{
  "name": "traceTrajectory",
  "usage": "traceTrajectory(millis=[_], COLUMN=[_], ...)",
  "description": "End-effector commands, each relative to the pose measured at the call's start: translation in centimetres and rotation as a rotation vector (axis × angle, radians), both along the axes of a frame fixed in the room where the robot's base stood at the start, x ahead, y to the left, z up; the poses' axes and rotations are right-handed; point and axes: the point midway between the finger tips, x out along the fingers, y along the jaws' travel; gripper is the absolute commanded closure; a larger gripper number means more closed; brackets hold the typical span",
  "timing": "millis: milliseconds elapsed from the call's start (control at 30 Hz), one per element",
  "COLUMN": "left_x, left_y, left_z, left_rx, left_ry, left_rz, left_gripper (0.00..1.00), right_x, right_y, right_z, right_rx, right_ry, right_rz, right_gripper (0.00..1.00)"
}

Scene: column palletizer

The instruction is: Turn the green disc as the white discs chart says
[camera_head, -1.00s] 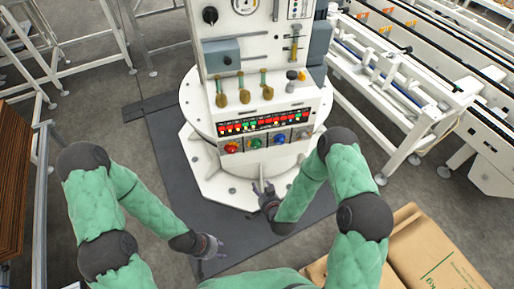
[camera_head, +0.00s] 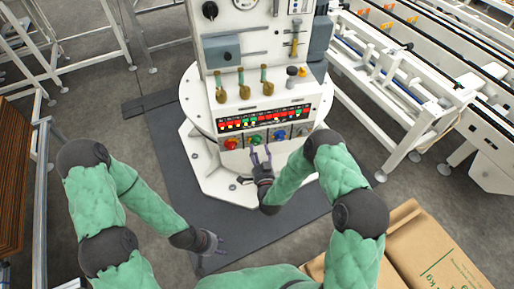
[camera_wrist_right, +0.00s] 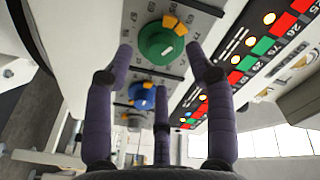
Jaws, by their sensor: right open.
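The green disc (camera_head: 255,139) is a round knob on the sloped front panel of the white column, between a red and a blue one. In the right wrist view the green disc (camera_wrist_right: 155,42) carries a yellow-orange tab at its upper right. The chart (camera_head: 262,118) is a dark strip of red and green blocks above the knobs; the right wrist view shows its pale discs (camera_wrist_right: 250,41). My right gripper (camera_head: 260,151) is open just below the green disc, its fingertips pointing at it with the disc between them in the wrist view. My left gripper (camera_head: 214,243) looks open and empty, low over the floor.
The red knob (camera_head: 231,143), blue knob (camera_head: 280,134) and grey knob (camera_head: 304,130) sit close beside the green one. Cardboard boxes (camera_head: 425,255) lie at lower right, and a conveyor (camera_head: 400,90) stands at right.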

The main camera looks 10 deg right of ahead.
Motion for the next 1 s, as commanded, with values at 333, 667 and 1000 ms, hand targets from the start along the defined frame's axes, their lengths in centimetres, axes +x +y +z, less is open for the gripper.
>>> traceTrajectory(millis=[333,667,1000], left_x=[0.0,0.0,0.0], left_y=[0.0,0.0,0.0], left_z=[-0.8,-0.8,-0.8], left_rx=[0.000,0.000,0.000], left_ry=[0.000,0.000,0.000], left_rz=[0.000,0.000,0.000], left_gripper=[0.60,0.60,0.60], right_x=[3.2,3.3,3.3], right_y=[0.1,0.1,0.2], right_z=[-0.1,0.0,0.0], right_rx=[0.000,0.000,-0.001], right_ry=[0.001,0.002,0.002], right_rz=[0.001,0.001,0.002], right_gripper=[0.45,0.56,1.00])
